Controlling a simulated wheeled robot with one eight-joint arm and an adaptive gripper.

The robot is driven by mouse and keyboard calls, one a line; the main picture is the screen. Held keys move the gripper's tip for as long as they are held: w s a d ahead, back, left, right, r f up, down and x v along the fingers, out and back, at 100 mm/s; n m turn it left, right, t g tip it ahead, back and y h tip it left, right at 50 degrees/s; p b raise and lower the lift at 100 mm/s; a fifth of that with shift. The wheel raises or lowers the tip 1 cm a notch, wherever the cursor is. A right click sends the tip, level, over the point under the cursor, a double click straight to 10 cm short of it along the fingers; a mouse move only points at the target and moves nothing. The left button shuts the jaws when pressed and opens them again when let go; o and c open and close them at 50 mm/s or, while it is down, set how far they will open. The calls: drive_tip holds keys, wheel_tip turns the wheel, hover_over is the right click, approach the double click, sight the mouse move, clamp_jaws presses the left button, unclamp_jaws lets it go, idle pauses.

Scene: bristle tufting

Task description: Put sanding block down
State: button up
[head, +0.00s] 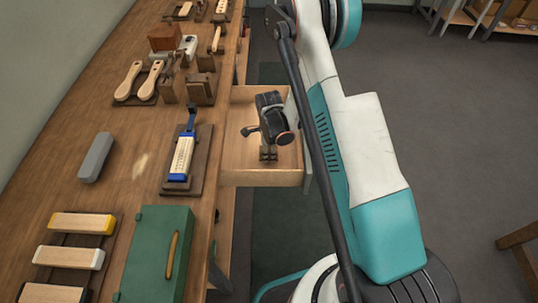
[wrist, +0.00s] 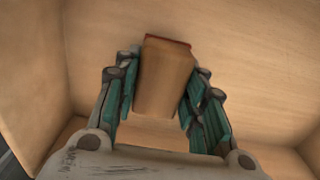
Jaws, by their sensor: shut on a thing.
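The sanding block (wrist: 166,75) is a tan block with a reddish edge at its far end, seen in the wrist view between my fingers. My gripper (head: 268,156) is inside the open drawer (head: 241,178), pointing down, with its fingers shut on the block's two sides. The drawer's pale wooden floor shows around the block in the wrist view. I cannot tell whether the block touches that floor. In the head view the block is mostly hidden by my gripper.
The drawer walls stand close around my gripper. On the workbench (head: 60,180) to the left are a grey block (head: 96,157), a blue-ended brush in a holder (head: 182,160), a green box (head: 156,255), several brushes and wooden handles (head: 128,80). The drawer floor looks otherwise empty.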

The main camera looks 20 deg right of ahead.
drive_tip(key=shift+f, duration=0.5)
drive_tip(key=shift+f+b, duration=0.3)
drive_tip(key=shift+b, duration=0.1)
drive_tip(key=o, duration=1.3)
drive_tip(key=shift+f, duration=0.1)
